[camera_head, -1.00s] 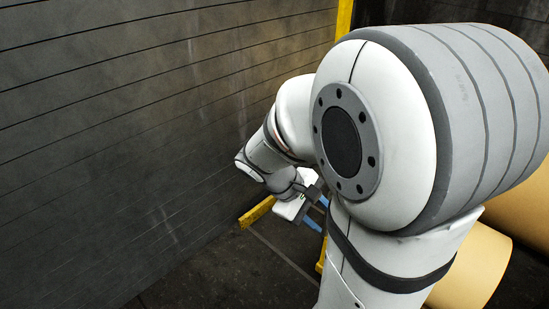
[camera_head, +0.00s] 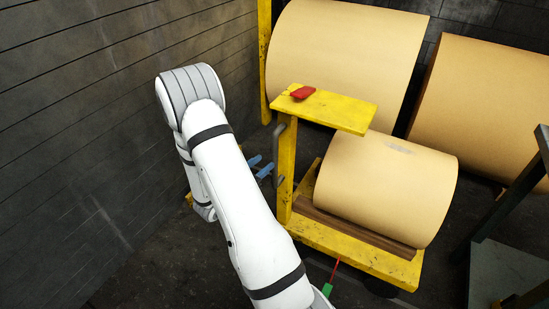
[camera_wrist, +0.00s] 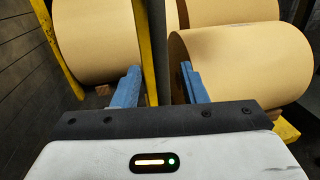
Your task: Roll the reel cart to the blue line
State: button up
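The yellow reel cart (camera_head: 375,257) stands right of my arm in the head view, with a tan paper reel (camera_head: 385,185) lying on its deck. Its upright post carries a yellow top shelf (camera_head: 350,115), and a grey bar handle (camera_head: 279,150) is on the post's left side. My gripper (camera_head: 261,167) is just left of this handle, partly hidden by my arm. In the wrist view my gripper (camera_wrist: 160,68) has its blue fingers wide apart. The yellow post (camera_wrist: 145,45) shows beyond the gap; I see nothing held. I cannot make out a blue line.
A red object (camera_head: 303,92) lies on the cart's shelf. Large tan reels (camera_head: 345,50) stand behind. A dark metal frame (camera_head: 507,205) stands at right. A dark wall (camera_head: 85,130) runs along the left. Dark floor (camera_head: 150,260) is clear at lower left.

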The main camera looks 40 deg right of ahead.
aim_at(273, 156)
jog(key=x, duration=0.6)
jog(key=shift+d, duration=0.35)
jog(key=shift+c, duration=0.6)
grip_shut()
jog(key=shift+a, duration=0.1)
